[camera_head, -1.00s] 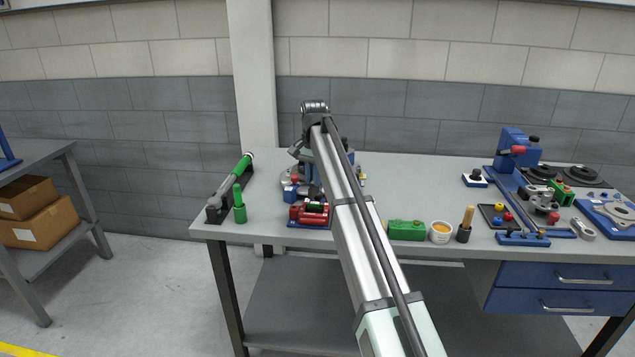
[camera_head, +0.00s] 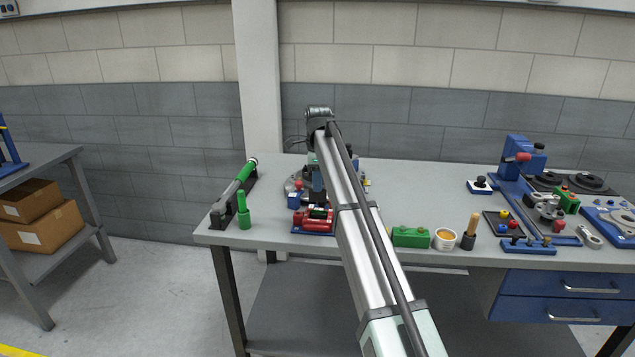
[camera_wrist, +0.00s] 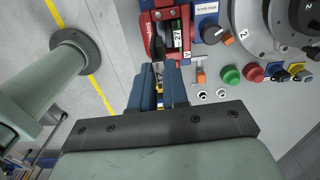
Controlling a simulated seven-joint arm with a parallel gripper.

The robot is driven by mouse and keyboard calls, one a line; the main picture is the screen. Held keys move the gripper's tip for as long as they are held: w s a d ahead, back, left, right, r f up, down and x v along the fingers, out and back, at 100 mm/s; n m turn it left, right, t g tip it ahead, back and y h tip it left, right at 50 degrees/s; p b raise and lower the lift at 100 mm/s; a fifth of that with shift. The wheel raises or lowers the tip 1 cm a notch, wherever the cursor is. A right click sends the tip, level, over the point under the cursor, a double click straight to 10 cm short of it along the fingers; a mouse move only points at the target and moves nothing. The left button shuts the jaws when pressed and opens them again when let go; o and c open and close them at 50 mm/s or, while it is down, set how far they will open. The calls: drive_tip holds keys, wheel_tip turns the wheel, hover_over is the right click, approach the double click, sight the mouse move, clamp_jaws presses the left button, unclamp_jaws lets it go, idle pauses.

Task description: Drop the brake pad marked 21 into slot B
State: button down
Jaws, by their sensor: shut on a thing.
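In the wrist view the blue fingers of my gripper (camera_wrist: 158,90) are closed on a thin dark pad (camera_wrist: 158,70) with a pale label; its number is only partly visible and I cannot read it surely. The pad is at the near edge of a red fixture (camera_wrist: 183,13); I cannot tell whether they touch. The fixture holds a green-and-white piece marked 27 (camera_wrist: 177,36) beside a label A (camera_wrist: 187,55). I cannot make out a slot B label. The red fixture (camera_head: 315,222) also shows in the head view, at the bench's front, beside my arm.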

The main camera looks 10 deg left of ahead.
sight(318, 201)
drive_tip(key=shift+f, duration=2.6)
drive_tip(key=shift+f, duration=0.2)
drive_tip(key=shift+f, duration=0.85)
drive_tip(key=shift+f, duration=0.1)
drive_tip(key=shift+f, duration=0.7)
drive_tip(key=shift+f, duration=0.65)
drive_tip(key=c, duration=1.5)
unclamp_jaws()
drive_tip(key=shift+r, duration=0.1)
